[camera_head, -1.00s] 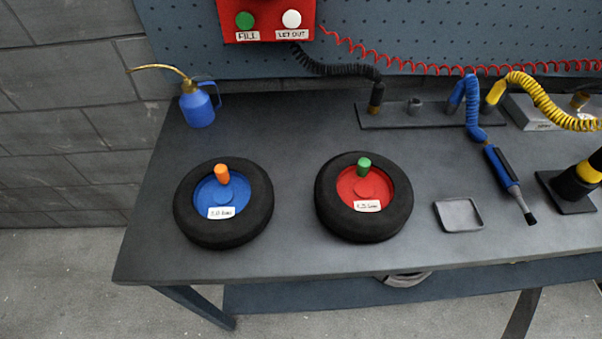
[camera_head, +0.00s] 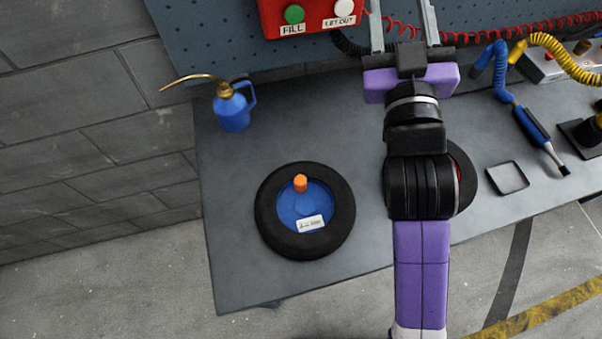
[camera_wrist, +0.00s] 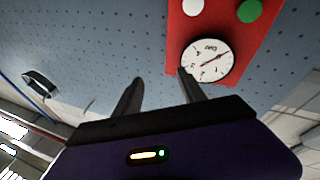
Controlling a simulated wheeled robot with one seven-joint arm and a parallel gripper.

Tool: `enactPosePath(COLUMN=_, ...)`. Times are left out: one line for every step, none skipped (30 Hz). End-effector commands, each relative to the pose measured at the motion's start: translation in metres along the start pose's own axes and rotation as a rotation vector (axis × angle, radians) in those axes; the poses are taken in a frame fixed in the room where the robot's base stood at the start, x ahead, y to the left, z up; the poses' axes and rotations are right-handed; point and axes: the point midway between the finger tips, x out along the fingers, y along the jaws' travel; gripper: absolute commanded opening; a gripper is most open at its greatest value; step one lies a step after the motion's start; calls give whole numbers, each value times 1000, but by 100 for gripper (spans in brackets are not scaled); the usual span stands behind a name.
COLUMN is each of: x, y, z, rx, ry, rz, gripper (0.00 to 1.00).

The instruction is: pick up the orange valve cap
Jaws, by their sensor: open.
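The orange valve cap (camera_head: 300,183) sits upright on the blue hub (camera_head: 318,200) of the left black tyre (camera_head: 275,236), which lies flat on the bench. My gripper (camera_head: 403,22) is raised, with its fingers pointing toward the pegboard, up and to the right of the cap in the head view. In the wrist view my gripper (camera_wrist: 160,82) is open, with nothing between its two fingers. The wrist view does not show the cap. My arm hides most of the second tyre (camera_head: 463,175), and its green cap is hidden.
A blue oil can (camera_head: 232,110) stands at the back left of the bench. A red panel (camera_head: 275,20) with buttons is on the pegboard; its gauge (camera_wrist: 207,60) shows in the wrist view. A small grey tray (camera_head: 507,178) lies to the right. Bench around the left tyre is clear.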

Motion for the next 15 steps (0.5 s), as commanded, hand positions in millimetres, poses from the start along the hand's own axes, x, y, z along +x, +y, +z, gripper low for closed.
enactPosePath(x=16, y=0, z=-12, rx=38, ry=-26, rz=35, gripper=48)
enactPosePath(x=23, y=1, z=-14, rx=57, ry=-49, rz=56, gripper=48)
enactPosePath(x=32, y=2, z=-16, rx=83, ry=-83, rz=83, gripper=48)
enactPosePath(x=38, y=3, z=-16, rx=105, ry=-112, rz=104, gripper=48)
enactPosePath(x=43, y=3, z=-16, rx=127, ry=-143, rz=123, gripper=48)
enactPosePath(x=48, y=3, z=-14, rx=159, ry=-190, rz=148, gripper=48)
enactPosePath(x=52, y=2, z=-12, rx=185, ry=-227, rz=166, gripper=48)
enactPosePath(x=55, y=0, z=-9, rx=212, ry=-267, rz=183, gripper=48)
enactPosePath(x=57, y=-3, z=-4, rx=249, ry=-326, rz=204, gripper=48)
enactPosePath(x=57, y=-6, z=0, rx=277, ry=-371, rz=218, gripper=48)
enactPosePath(x=57, y=-10, z=5, rx=306, ry=-421, rz=232, gripper=48)
enactPosePath(x=55, y=-17, z=12, rx=345, ry=-492, rz=248, gripper=48)
enactPosePath(x=52, y=-23, z=19, rx=375, ry=-549, rz=259, gripper=48)
enactPosePath(x=47, y=-30, z=26, rx=405, ry=-611, rz=269, gripper=48)
enactPosePath(x=40, y=-41, z=35, rx=446, ry=-697, rz=281, gripper=48)
